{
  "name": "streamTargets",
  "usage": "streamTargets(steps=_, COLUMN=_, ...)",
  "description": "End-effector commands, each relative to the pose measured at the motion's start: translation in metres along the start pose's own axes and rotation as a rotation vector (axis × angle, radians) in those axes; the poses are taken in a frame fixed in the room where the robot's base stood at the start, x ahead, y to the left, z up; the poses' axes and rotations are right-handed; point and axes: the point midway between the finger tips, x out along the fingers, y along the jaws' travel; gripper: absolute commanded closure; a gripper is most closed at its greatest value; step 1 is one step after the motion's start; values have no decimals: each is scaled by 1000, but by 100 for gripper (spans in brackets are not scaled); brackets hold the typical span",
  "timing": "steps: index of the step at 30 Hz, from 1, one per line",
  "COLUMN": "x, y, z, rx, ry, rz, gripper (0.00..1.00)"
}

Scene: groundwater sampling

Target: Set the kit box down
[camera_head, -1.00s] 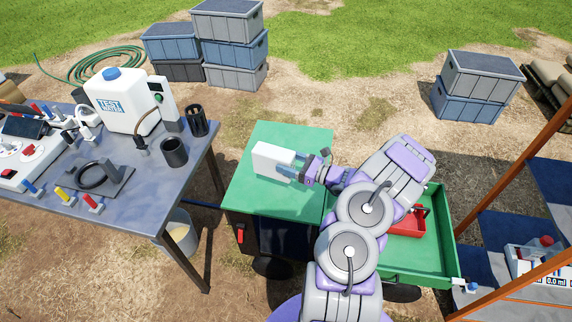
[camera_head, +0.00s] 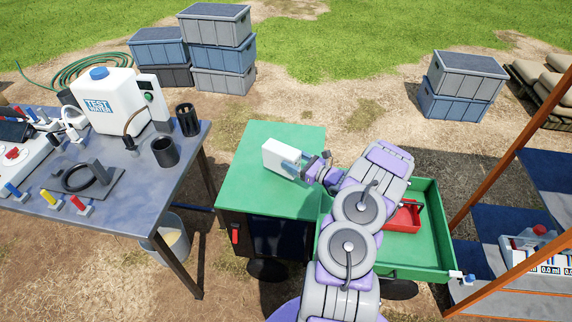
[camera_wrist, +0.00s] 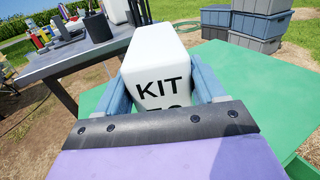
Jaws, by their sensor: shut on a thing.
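The kit box (camera_head: 282,157) is a white block with rounded edges, over the green top of the cart (camera_head: 255,195). In the wrist view the kit box (camera_wrist: 160,70) shows black "KIT" lettering, with a second line partly hidden by my gripper. My gripper (camera_head: 303,166) is shut on the box, with a blue finger on each side of it in the wrist view (camera_wrist: 166,90). I cannot tell whether the box touches the green top or is held just above it.
A work table (camera_head: 130,195) with a white water container (camera_head: 105,100) and black cups stands left. The cart's green tray (camera_head: 428,255) holds a red toolbox (camera_head: 403,218). A shelf rack (camera_head: 510,170) stands right. Crates (camera_head: 218,55) are behind. Green top around the box is clear.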

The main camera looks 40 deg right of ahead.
Motion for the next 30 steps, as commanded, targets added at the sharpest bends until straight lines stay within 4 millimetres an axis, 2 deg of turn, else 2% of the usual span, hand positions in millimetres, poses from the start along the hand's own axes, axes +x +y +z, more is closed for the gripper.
streamTargets(steps=3, x=21, y=-5, z=-5, rx=0, ry=-1, rz=1, gripper=71)
streamTargets(steps=12, x=45, y=-10, z=-11, rx=7, ry=-2, rz=-2, gripper=71)
streamTargets(steps=18, x=44, y=-6, z=-37, rx=3, ry=1, rz=-2, gripper=71)
streamTargets(steps=30, x=44, y=-10, z=-43, rx=6, ry=-2, rz=-3, gripper=71)
